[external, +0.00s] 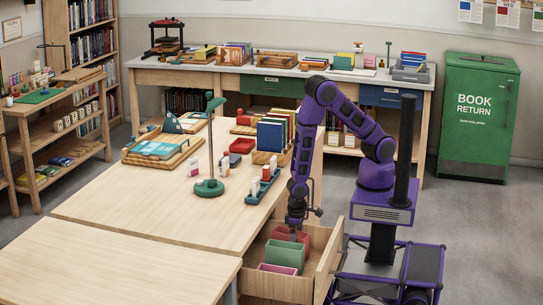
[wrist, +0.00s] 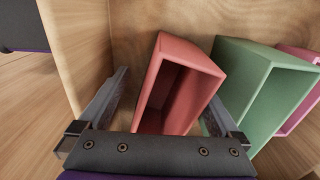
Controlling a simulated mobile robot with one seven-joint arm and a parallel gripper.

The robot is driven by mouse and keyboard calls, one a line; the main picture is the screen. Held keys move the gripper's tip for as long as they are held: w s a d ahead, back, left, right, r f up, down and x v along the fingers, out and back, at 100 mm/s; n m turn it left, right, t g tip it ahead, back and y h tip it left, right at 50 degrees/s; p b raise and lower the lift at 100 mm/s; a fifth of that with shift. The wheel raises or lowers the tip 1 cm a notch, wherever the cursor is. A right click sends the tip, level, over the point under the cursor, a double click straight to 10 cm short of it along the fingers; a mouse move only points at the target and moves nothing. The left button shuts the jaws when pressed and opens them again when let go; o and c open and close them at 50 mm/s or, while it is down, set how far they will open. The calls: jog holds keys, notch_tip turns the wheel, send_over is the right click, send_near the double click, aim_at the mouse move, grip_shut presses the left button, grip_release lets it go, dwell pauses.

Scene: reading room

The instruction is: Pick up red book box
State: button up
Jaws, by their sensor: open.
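The red book box (wrist: 178,85) is an open, hollow box inside the wooden drawer (external: 325,262). In the external view the red box (external: 292,236) is at the back end of the drawer, partly hidden by my gripper. My gripper (external: 298,222) points down into the drawer from above. In the wrist view my gripper (wrist: 160,105) is open, with one finger on each side of the red box. The right finger is between the red box and the green box. I cannot tell whether either finger touches the red box. The lower part of the red box is hidden by the gripper body.
A green box (external: 284,255) stands close beside the red one, also in the wrist view (wrist: 262,92). A pink box (external: 277,268) is beyond it. The drawer walls are close around. The table (external: 130,200) beside the drawer holds a green lamp (external: 209,187) and books.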

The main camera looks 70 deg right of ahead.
jog(key=shift+f, duration=0.1)
jog(key=c, duration=1.5)
jog(key=shift+o, duration=0.2)
